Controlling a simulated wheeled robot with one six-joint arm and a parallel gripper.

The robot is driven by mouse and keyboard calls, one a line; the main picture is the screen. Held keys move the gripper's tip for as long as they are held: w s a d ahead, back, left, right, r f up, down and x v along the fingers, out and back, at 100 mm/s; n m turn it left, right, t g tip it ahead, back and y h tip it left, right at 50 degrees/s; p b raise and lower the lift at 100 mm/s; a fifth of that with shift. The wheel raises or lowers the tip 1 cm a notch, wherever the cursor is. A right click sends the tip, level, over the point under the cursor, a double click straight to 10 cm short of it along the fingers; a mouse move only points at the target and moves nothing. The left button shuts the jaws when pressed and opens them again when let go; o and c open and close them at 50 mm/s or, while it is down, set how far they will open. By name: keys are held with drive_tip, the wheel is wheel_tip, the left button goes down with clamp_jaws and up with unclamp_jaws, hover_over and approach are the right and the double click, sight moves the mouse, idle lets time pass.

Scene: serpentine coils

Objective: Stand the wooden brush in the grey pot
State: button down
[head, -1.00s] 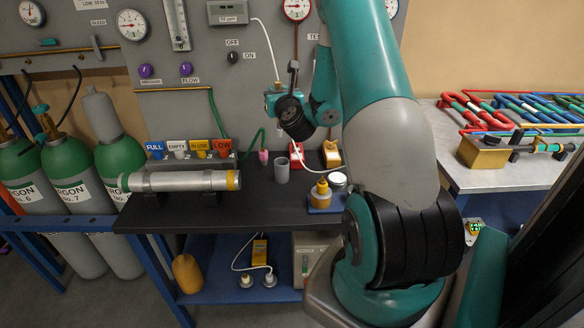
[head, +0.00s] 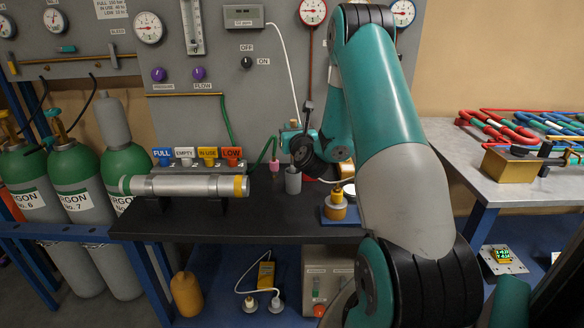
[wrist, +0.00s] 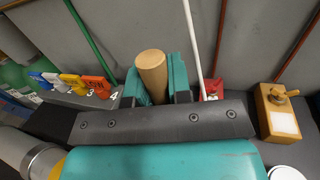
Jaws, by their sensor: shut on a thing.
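My gripper (wrist: 156,88) is shut on the wooden brush (wrist: 152,70), whose round, pale wooden end shows between the teal fingers in the wrist view. In the head view my gripper (head: 291,140) is at the back of the black bench, just above the grey pot (head: 293,181). The pot is a small grey cylinder standing upright, with its top close under the gripper. The brush's lower end is hidden in both views, so I cannot tell whether it is inside the pot.
A silver cylinder (head: 190,186) lies on the bench to the left, before coloured tags (head: 207,153). A pink-tipped item (head: 274,166) stands just left of the pot. A yellow-topped container (head: 338,204) is to the right. A wooden block with a knob (wrist: 278,112) shows right of my gripper.

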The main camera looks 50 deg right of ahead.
wheel_tip(320, 180, down, 6)
drive_tip(key=b, duration=0.5)
drive_tip(key=shift+f, duration=0.25)
drive_tip(key=c, duration=1.1)
unclamp_jaws()
drive_tip(key=shift+o, duration=0.2)
drive_tip(key=shift+r, duration=0.1)
drive_tip(key=shift+s+a+b, duration=0.15)
drive_tip(key=shift+s+b, duration=0.1)
drive_tip(key=shift+b, duration=0.15)
drive_tip(key=b+v, duration=1.1)
drive_tip(key=shift+s+b, duration=0.25)
drive_tip(key=shift+b, duration=0.05)
